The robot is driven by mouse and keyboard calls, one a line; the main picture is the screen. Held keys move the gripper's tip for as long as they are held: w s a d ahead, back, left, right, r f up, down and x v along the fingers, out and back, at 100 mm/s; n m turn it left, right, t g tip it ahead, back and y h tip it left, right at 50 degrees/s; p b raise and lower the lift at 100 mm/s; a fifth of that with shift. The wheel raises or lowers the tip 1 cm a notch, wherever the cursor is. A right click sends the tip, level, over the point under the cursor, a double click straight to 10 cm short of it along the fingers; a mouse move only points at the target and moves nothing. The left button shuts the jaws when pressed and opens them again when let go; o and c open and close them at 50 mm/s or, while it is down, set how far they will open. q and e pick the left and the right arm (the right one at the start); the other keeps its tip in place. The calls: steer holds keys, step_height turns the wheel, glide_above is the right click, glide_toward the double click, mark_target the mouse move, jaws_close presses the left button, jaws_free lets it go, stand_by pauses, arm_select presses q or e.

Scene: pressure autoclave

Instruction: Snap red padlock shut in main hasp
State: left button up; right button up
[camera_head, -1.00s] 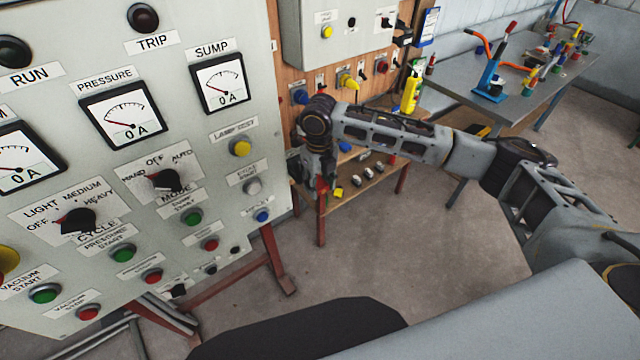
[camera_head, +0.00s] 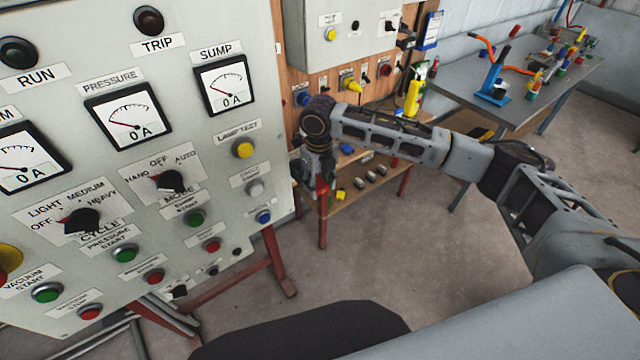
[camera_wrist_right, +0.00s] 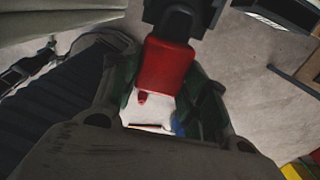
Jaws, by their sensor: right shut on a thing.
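The red padlock (camera_wrist_right: 166,68) is held between the fingers of my right gripper (camera_wrist_right: 165,95) in the right wrist view. A dark block with a black bar (camera_wrist_right: 180,20) meets the padlock's upper end; I cannot tell whether this is the hasp or the shackle. In the head view my right gripper (camera_head: 322,185) points down beside the right edge of the grey control panel (camera_head: 215,130), with a small bit of red at its fingers. Whether the shackle is shut is not visible. My left gripper is not in view.
A wooden shelf stand (camera_head: 350,198) with small padlock-like items is behind my right gripper. A steel table (camera_head: 450,85) with tools stands further back right. The concrete floor (camera_head: 370,255) in front is clear.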

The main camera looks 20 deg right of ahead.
steer(key=shift+w+a+r, duration=0.1)
steer(key=shift+w+a, duration=0.2)
steer(key=shift+w, duration=0.55)
steer(key=shift+w+a, duration=0.3)
steer(key=shift+w, duration=0.55)
stand_by(1.5)
steer(key=o, duration=1.2)
steer(key=shift+o, duration=0.2)
steer(key=shift+w+r, duration=0.1)
steer(key=shift+w+r, duration=0.1)
steer(key=shift+d, duration=0.1)
